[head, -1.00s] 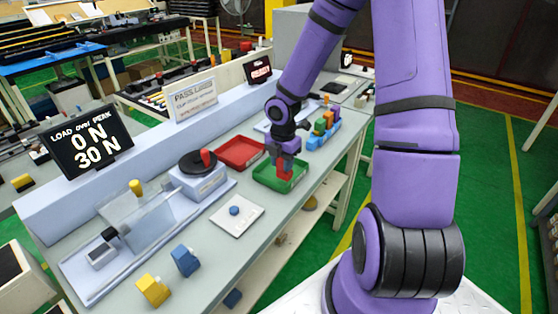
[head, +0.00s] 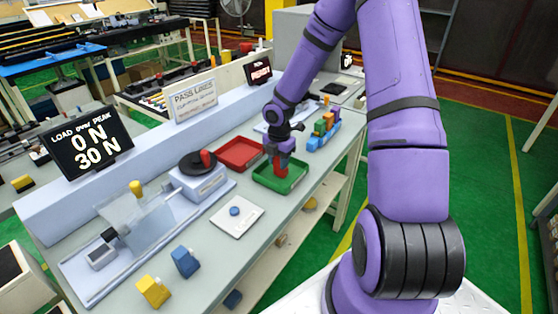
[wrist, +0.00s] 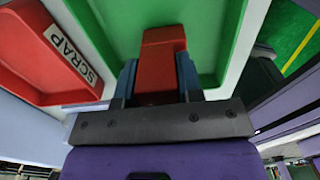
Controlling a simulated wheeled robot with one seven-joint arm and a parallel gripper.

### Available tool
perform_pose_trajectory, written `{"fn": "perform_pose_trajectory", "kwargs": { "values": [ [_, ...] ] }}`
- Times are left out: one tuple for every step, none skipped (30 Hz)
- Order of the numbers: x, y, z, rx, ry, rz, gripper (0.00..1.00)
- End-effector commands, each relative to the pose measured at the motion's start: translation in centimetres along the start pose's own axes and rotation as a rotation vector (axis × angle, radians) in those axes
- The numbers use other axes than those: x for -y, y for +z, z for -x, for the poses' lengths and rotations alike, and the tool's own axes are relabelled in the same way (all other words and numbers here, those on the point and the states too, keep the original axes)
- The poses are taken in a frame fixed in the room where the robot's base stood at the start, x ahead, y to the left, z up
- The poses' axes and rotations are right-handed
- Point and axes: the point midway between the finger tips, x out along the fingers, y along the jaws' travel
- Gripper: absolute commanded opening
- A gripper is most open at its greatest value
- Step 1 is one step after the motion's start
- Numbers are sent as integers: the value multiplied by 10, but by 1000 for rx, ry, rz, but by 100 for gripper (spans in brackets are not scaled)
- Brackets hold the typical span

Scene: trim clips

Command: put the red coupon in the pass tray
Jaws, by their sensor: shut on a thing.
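The red coupon (wrist: 162,62) is between the jaws of my gripper (wrist: 158,85), which is shut on it. In the head view, my gripper (head: 279,158) points down over the green tray (head: 300,176), and the coupon (head: 280,168) hangs low within the tray's outline. In the wrist view the coupon's far end lies over the green tray floor (wrist: 105,25); I cannot tell whether it touches the floor. No label shows on the green tray. A red tray (head: 240,154) sits just left of it, marked SCRAP in the wrist view (wrist: 72,54).
A rack of coloured blocks (head: 323,130) stands behind and right of the green tray. A round dial unit (head: 198,175), a white plate with a blue button (head: 236,213), and blue (head: 185,262) and yellow (head: 154,290) blocks are nearer. The display reads 0 N, 30 N (head: 87,142).

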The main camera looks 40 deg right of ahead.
Motion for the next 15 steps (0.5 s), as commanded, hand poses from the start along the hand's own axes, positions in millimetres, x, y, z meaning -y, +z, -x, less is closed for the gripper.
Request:
{"fn": "perform_pose_trajectory", "kwargs": {
  "values": [
    [0, 0, 0, 0, 0, 0, 10],
    [0, 0, 0, 0, 0, 0, 10],
    [0, 0, -1, 0, -1, 0, 10],
    [0, 0, -2, -1, -1, 0, 10],
    [0, 0, -3, -1, -1, 0, 10],
    [0, 0, -3, 0, -1, 0, 40],
    [0, 0, -3, 0, -1, 0, 47],
    [0, 0, -3, 0, -1, 0, 54],
    [0, 0, -3, 0, -1, 0, 59],
    [0, 0, -3, 0, -1, 0, 59],
    [0, 0, -3, 0, -1, 0, 59],
    [0, 0, -3, 0, -1, 0, 59],
    [0, 0, -3, 0, -1, 0, 59],
    [0, 0, -3, 0, -1, 0, 59],
    [0, 0, -3, 0, -1, 0, 59]
  ]
}}
